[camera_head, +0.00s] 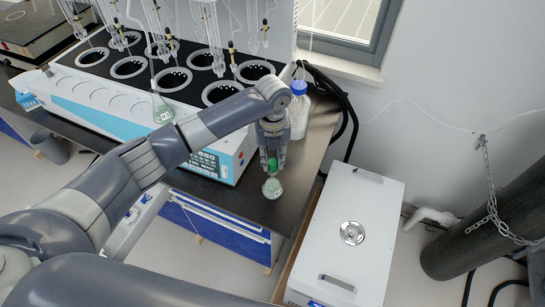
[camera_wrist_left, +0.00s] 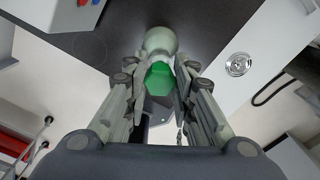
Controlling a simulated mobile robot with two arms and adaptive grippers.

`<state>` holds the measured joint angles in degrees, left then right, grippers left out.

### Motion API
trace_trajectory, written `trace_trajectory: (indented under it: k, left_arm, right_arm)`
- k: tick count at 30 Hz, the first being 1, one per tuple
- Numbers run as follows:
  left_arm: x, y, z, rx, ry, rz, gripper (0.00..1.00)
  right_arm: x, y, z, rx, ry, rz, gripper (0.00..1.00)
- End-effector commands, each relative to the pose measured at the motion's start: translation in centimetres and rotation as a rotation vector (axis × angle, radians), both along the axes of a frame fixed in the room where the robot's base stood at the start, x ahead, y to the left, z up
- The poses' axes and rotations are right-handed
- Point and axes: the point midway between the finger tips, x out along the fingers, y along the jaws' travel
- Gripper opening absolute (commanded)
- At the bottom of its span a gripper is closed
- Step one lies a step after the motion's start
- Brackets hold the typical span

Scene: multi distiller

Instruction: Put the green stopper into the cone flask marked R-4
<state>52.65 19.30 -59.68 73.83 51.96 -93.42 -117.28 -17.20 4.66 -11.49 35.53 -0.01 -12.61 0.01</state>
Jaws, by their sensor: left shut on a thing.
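My left gripper (camera_head: 271,165) is shut on the green stopper (camera_head: 272,163), which also shows between its fingers in the left wrist view (camera_wrist_left: 160,77). A small glass flask with pale contents (camera_head: 272,188) stands on the dark bench near its front right corner, directly below the stopper. The flask also shows just beyond the stopper in the left wrist view (camera_wrist_left: 159,41). The stopper is at or just above the flask's mouth; I cannot tell whether it is inside the neck. No mark on this flask is readable. My right gripper is not in view.
A blue-capped bottle (camera_head: 299,108) stands behind my left gripper. A white lidded box (camera_head: 352,233) stands right of the bench (camera_head: 236,196).

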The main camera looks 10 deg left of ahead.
Motion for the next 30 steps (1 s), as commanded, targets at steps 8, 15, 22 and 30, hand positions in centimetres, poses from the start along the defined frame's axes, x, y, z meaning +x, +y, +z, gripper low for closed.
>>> trace_trajectory:
  k: [8, 15, 22, 30]
  left_arm:
    - [0.0, 0.0, -0.7, 0.000, 0.000, -0.001, 0.15]
    - [0.0, 0.0, -1.2, 0.000, 0.000, -0.001, 0.15]
    - [0.0, 0.0, -1.6, 0.000, 0.001, 0.000, 0.15]
    - [0.0, 0.0, -2.2, 0.001, 0.001, 0.000, 0.15]
  right_arm:
    - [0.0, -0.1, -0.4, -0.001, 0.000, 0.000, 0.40]
    - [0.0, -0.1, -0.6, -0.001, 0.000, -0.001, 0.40]
    - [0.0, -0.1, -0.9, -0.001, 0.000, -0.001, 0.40]
    - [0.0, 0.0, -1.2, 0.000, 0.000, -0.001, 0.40]
